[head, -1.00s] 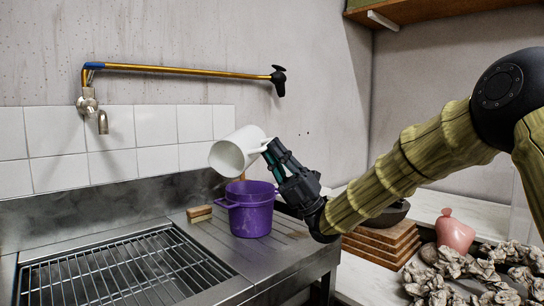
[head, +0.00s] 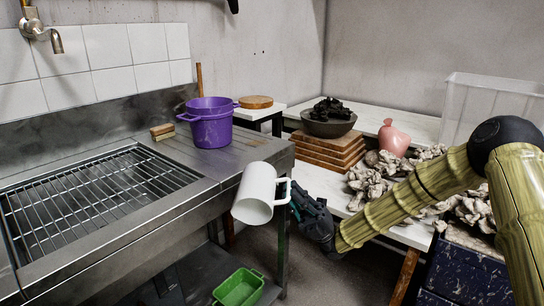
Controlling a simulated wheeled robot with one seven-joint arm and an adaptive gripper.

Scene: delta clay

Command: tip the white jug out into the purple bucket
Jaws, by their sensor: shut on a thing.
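The white jug (head: 257,193) hangs in front of the metal counter's front right corner, out to the right of and nearer to me than the bucket. It is tilted, with its handle to the right and one round end facing down towards me; I cannot tell if that end is the mouth. My gripper (head: 296,202) is shut on the jug's handle. The purple bucket (head: 211,130) stands upright on the ribbed drainboard, apart from the jug. Its contents are hidden.
A sponge (head: 162,131) lies left of the bucket, beside the sink's wire grid (head: 85,195). A green tub (head: 239,288) sits low under the counter. Stacked wooden boards (head: 326,152) with a dark bowl (head: 329,124), a pink vase (head: 393,138) and crumpled lumps (head: 372,183) stand at right.

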